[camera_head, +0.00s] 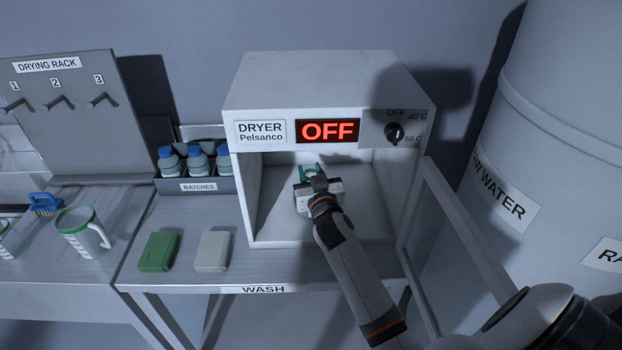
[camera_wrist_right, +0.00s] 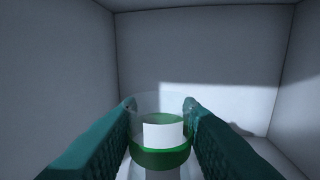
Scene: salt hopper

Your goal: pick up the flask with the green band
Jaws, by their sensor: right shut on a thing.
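The flask with the green band (camera_wrist_right: 160,158) is between the two teal fingers of my right gripper in the right wrist view. It is clear, with a white label patch and a green band low on it. My right gripper (camera_head: 312,172) is inside the open dryer (camera_head: 274,228) in the head view and is shut on the flask. In the head view the flask is mostly hidden by the gripper. I cannot tell whether the flask touches the dryer floor. My left gripper is not in view.
The dryer reads OFF, and its open door (camera_head: 455,225) stands at the right, near my right arm. A batches box (camera_head: 196,186) with bottles, a green block (camera_head: 158,251) and a pale block (camera_head: 212,251) are left of the dryer. A green-striped jug (camera_head: 80,231) stands farther left.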

